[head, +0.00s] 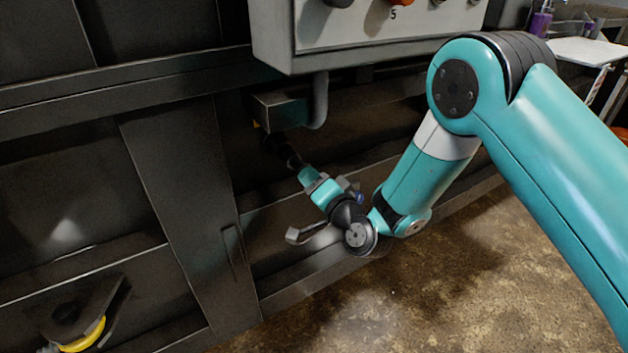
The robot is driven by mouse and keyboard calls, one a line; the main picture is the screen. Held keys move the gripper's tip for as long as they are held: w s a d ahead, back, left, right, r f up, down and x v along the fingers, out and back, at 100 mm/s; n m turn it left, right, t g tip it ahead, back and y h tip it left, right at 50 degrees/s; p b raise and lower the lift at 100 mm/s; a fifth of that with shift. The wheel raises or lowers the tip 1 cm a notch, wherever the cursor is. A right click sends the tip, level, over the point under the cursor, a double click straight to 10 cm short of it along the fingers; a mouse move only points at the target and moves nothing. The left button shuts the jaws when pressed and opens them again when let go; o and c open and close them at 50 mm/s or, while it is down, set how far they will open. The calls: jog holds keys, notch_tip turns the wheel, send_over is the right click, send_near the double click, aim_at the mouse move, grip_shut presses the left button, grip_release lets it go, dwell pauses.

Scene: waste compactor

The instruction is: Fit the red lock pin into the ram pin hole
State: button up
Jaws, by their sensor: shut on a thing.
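My gripper (275,143) is dark and small in the head view. It points up and left, just below a dark box-shaped bracket (282,112) on the machine front. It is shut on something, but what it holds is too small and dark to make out. I cannot see any red on the held thing, and I cannot pick out the red lock pin or the ram pin hole. A small yellow spot (256,124) shows at the bracket's lower left, near the fingertips. I cannot tell whether the gripper touches the bracket.
A grey control box (365,45) with knobs hangs above the bracket, with a grey conduit (320,100) below it. A dark steel post (185,210) stands left of the gripper. A yellow curved part (85,338) is at lower left. The floor (400,300) at lower right is clear.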

jog(key=shift+w+a+r+p, duration=0.15)
jog(key=shift+w+a+p, duration=0.2)
jog(key=shift+p, duration=0.7)
jog(key=shift+w+a+r+p, duration=0.1)
jog(key=shift+w+p, duration=0.3)
jog(key=shift+p, duration=0.6)
jog(key=shift+w+a+f+p, duration=0.35)
jog(key=shift+w+a+p, duration=0.3)
jog(key=shift+p, duration=1.95)
jog(key=shift+w+a+p, duration=0.3)
jog(key=shift+w+p, duration=0.2)
jog(key=shift+p, duration=0.9)
dwell(0.5)
jog(key=o, duration=1)
jog(key=shift+c, duration=0.5)
jog(key=shift+d+f+b, duration=0.1)
jog(key=shift+f+b, duration=0.05)
jog(key=shift+b, duration=0.25)
jog(key=shift+s+d+b, duration=0.1)
jog(key=shift+b, duration=0.3)
jog(key=b+v, duration=0.2)
jog(key=b, duration=0.5)
jog(key=shift+s+d, duration=0.15)
jog(key=shift+s, duration=0.05)
